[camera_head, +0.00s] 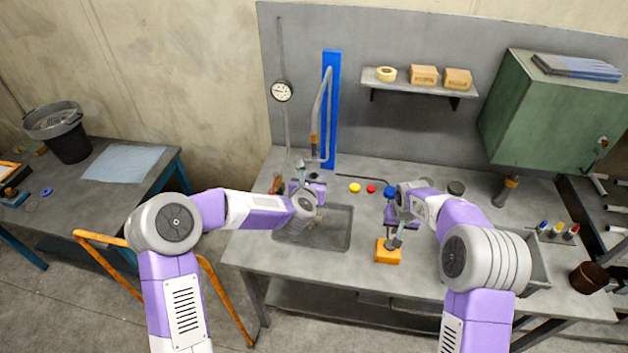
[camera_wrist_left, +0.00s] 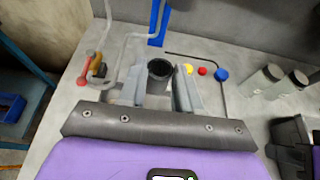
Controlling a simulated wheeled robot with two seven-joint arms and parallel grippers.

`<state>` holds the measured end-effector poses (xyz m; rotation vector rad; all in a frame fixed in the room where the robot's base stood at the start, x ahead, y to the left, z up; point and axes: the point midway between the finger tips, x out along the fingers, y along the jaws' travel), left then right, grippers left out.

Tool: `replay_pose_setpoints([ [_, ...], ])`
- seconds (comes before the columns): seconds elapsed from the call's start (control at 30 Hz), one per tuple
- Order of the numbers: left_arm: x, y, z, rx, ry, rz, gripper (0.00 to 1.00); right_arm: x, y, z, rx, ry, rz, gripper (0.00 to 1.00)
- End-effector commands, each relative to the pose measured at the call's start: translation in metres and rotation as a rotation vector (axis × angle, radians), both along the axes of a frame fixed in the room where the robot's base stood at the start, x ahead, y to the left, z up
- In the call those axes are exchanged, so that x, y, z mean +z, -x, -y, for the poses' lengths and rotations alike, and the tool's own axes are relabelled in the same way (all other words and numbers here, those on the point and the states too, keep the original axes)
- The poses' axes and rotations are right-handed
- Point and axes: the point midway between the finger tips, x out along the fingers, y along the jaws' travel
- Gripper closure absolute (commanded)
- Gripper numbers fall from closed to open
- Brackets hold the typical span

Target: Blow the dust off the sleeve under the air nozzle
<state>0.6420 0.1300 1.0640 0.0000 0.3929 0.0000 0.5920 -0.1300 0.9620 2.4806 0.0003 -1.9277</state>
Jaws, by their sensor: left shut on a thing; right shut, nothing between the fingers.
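My left gripper (camera_head: 306,174) is at the back left of the bench, by the foot of the blue post. In the left wrist view its fingers (camera_wrist_left: 159,88) are shut on a dark, hollow sleeve (camera_wrist_left: 160,72), with its open end showing. The bent air pipe (camera_head: 315,138) with a brass fitting comes down close to that gripper; it also shows in the left wrist view (camera_wrist_left: 101,62). I cannot tell whether its outlet is over the sleeve. Dust cannot be made out. My right gripper (camera_head: 397,238) is shut and empty, pointing down at an orange box (camera_head: 388,256); contact is unclear.
A grey tray (camera_head: 338,240) is sunk in the bench below my left gripper. Yellow (camera_head: 355,188), red (camera_head: 371,189) and blue (camera_head: 390,192) round pieces stand along the back. A green cabinet (camera_head: 545,115) hangs at right.

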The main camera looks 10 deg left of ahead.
Motion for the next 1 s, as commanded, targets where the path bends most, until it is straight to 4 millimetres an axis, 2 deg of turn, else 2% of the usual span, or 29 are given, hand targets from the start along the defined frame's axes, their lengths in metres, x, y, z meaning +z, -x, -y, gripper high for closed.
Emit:
replay_pose_setpoints([
  [0.17, 0.000, 0.008, 0.000, 0.000, 0.000, 0.003, 1.00, -0.007, 0.000, 0.000, 0.000, 0.000, 0.000, 1.00],
  [1.0, 0.000, 0.092, 0.000, 0.001, 0.000, 0.002, 1.00, -0.052, 0.000, 0.000, 0.000, 0.000, 0.000, 1.00],
])
